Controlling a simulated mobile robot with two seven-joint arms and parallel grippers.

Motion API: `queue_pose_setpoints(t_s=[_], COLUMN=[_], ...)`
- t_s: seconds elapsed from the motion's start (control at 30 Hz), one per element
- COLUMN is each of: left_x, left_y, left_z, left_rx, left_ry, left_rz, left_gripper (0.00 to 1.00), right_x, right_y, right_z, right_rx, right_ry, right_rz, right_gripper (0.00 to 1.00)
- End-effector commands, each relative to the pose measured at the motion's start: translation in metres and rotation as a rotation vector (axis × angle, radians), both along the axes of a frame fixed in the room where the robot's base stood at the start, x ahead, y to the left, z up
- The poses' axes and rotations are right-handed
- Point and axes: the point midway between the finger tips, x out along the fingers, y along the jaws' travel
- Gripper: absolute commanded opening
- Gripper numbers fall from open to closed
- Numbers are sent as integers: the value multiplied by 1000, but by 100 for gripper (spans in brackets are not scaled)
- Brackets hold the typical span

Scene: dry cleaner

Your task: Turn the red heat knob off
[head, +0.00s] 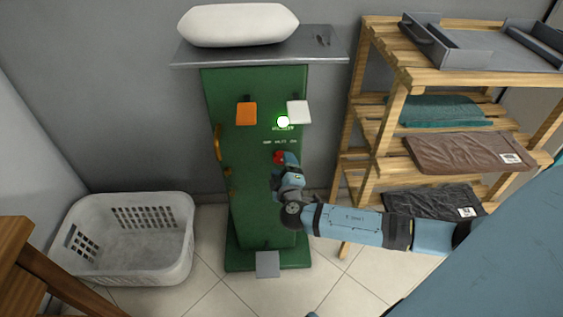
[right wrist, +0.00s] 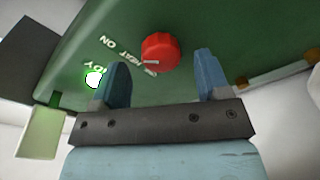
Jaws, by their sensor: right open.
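The red heat knob (head: 279,157) is on the front of the green press cabinet (head: 238,190), below a glowing white-green light (head: 283,121). In the right wrist view the red knob (right wrist: 160,51) has a pale pointer line and sits beyond the fingertips, with "HEAT" and "ON" lettering beside it. My right gripper (head: 285,165) is just in front of the knob and hides part of it in the head view. In the wrist view its two fingers (right wrist: 156,68) are spread, with the knob between their lines and nothing held. My left gripper is not in view.
An orange pad (head: 246,113) and a white pad (head: 299,111) flank the cabinet's upper front. A wooden shelf (head: 385,85) with folded cloths stands close to the right. A white laundry basket (head: 130,235) stands on the floor at left. A grey pedal (head: 268,264) is at the cabinet's foot.

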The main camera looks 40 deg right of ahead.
Motion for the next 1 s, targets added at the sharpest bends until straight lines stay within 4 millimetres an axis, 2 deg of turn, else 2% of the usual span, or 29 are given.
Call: queue_pose_setpoints(t_s=[0.2, 0.57, 0.8, 1.0], left_x=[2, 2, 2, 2], left_y=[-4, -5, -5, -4], left_z=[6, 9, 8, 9], left_rx=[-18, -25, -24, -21], left_ry=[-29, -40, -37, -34], left_rz=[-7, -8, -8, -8], left_gripper=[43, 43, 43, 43], right_x=[23, 27, 27, 27], right_y=[-11, -13, -13, -13], right_z=[0, 0, 0, 0], right_rx=[-1, -1, -1, -6], right_ry=[0, 1, 1, 5], right_rz=[0, 0, 0, 0], right_gripper=[69, 69, 20, 20])
